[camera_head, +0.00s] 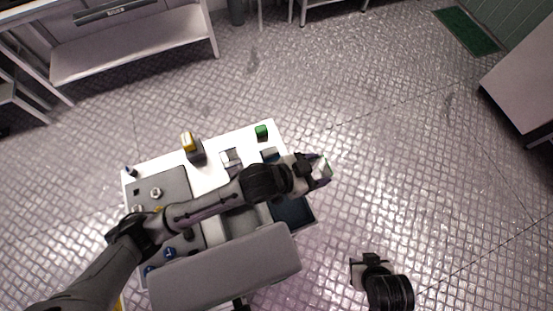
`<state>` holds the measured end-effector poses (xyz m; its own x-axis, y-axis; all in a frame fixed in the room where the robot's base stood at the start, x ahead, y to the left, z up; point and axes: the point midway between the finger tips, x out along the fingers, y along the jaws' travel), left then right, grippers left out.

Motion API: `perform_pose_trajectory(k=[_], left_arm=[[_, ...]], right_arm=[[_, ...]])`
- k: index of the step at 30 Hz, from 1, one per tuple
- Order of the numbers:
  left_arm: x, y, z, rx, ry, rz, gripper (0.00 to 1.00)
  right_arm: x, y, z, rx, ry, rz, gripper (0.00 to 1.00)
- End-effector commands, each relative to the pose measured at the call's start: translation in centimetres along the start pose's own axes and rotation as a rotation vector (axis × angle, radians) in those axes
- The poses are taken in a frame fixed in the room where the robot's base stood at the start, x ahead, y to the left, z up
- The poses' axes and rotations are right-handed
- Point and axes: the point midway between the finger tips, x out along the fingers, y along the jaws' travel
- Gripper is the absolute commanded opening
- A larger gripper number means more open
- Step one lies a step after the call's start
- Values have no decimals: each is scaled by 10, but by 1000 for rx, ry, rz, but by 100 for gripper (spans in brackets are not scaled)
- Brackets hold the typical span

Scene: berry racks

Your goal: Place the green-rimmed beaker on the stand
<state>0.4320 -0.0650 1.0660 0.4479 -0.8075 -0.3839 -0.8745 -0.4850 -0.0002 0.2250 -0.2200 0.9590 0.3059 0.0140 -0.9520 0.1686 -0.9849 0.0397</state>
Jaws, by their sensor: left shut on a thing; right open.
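My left arm reaches across the table from the lower left. My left gripper (318,170) is out past the table's right edge, above the floor. It is shut on a small pale thing with a green edge, which looks like the green-rimmed beaker (324,165); the gripper hides much of it. My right gripper (356,272) is at the lower right, open, off the table and apart from everything. A small white and grey piece (231,157) near the table's back middle may be the stand; I cannot tell for sure.
The white table (207,179) carries a green block (261,132), a yellow-topped device (189,143), a grey mat (172,188) with several small parts, and a dark bin (293,213) at the right. My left arm covers the table's middle. Open floor lies right of the table.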

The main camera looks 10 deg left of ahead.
Motion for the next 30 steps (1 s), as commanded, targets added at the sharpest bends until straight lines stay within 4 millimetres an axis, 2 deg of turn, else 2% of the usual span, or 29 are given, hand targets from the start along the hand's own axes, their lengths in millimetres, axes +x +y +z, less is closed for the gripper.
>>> perform_pose_trajectory(k=[3,12,18,25,30], left_arm=[[-5,-25,21,2,-6,-7,32],[-15,-74,60,1,-3,-7,32],[-18,-89,71,0,-1,-4,32],[-16,-90,79,-2,-1,-2,32],[-9,-91,98,-2,-2,-4,32]], right_arm=[[3,-1,1,2,0,-1,43],[9,-3,2,9,2,-7,43],[12,-3,3,9,2,-7,43],[13,-3,4,8,1,-7,43],[15,-2,4,5,1,-4,43]])
